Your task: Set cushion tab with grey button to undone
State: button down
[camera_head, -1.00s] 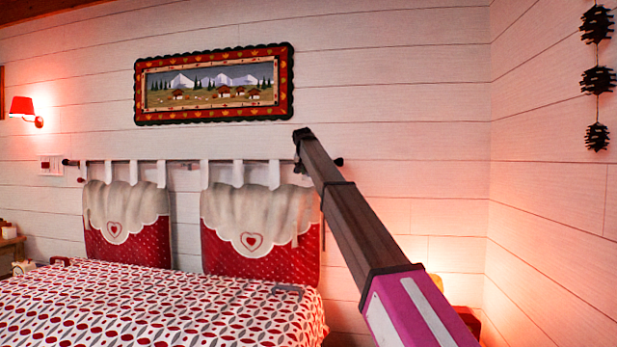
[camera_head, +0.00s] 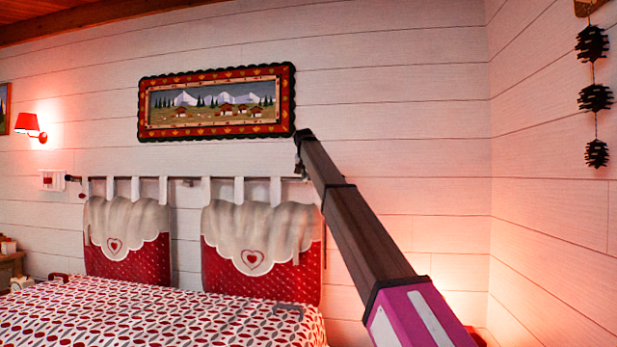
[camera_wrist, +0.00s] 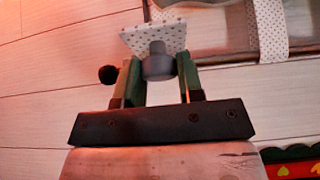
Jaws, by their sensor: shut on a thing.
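In the wrist view, a pale dotted cushion tab (camera_wrist: 152,38) carries a round grey button (camera_wrist: 158,62). My gripper (camera_wrist: 158,72) has its two green-sided fingers on either side of the button and is shut on it. The tab's flap sticks out beyond the fingertips; I cannot tell whether it is still fastened behind the button. In the head view, my gripper (camera_head: 300,170) is at the right end of the rod, above the right-hand red and cream cushion (camera_head: 262,258). My arm hides the tab and button there.
The cushions hang by pale tabs from a dark rod (camera_head: 193,182) on the white plank wall. The left cushion (camera_head: 127,240) hangs beside it. A patterned bed (camera_head: 150,315) lies below, and a framed picture (camera_head: 216,133) hangs above.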

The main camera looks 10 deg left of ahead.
jog(key=shift+w+r, duration=0.25)
jog(key=shift+w, duration=0.2)
jog(key=c, duration=0.8)
grip_release()
jog(key=shift+w+d+f, duration=0.1)
jog(key=shift+w, duration=0.05)
jog(key=shift+s, duration=0.25)
jog(key=shift+s+r, duration=0.4)
jog(key=v, duration=0.9)
jog(key=shift+s+r, duration=0.1)
jog(key=shift+r, duration=0.15)
